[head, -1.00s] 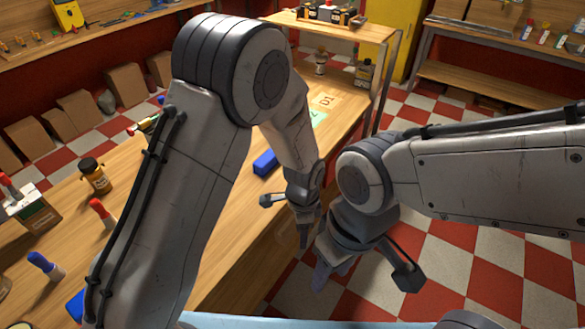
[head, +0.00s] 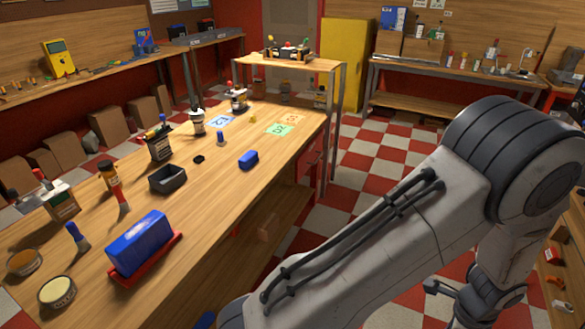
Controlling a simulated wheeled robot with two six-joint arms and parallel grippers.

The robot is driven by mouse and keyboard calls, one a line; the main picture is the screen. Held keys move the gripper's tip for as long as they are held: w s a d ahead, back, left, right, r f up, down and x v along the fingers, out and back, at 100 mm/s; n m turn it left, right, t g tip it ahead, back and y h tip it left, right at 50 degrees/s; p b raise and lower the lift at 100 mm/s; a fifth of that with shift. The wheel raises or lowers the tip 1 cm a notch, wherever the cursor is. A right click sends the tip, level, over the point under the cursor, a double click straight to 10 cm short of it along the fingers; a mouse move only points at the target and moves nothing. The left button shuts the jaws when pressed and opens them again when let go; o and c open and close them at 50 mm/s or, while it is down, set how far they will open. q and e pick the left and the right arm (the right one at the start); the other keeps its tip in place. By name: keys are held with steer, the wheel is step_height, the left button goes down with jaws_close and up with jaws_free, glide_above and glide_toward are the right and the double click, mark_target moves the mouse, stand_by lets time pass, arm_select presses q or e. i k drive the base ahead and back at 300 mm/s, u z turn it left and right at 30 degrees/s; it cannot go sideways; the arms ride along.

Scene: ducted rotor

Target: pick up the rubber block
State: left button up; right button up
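A larger blue block (head: 140,241) sits on a red tray (head: 160,263) near the bench's front left.
A dark open box (head: 168,179) and a small black piece (head: 199,159) lie left of the small blue block. Bottles and brushes line the bench's left side. A raised shelf (head: 290,64) stands at its far end. Checkered floor (head: 375,150) is free on the right.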

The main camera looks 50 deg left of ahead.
mark_target(250, 158)
steer(key=i, duration=1.05)
steer(key=u, duration=0.5)
steer(key=i, duration=1.6)
steer(key=u, duration=1.55)
steer(key=i, duration=0.9)
steer(key=u, duration=1.05)
steer(key=i, duration=0.2)
steer(key=u, duration=0.25)
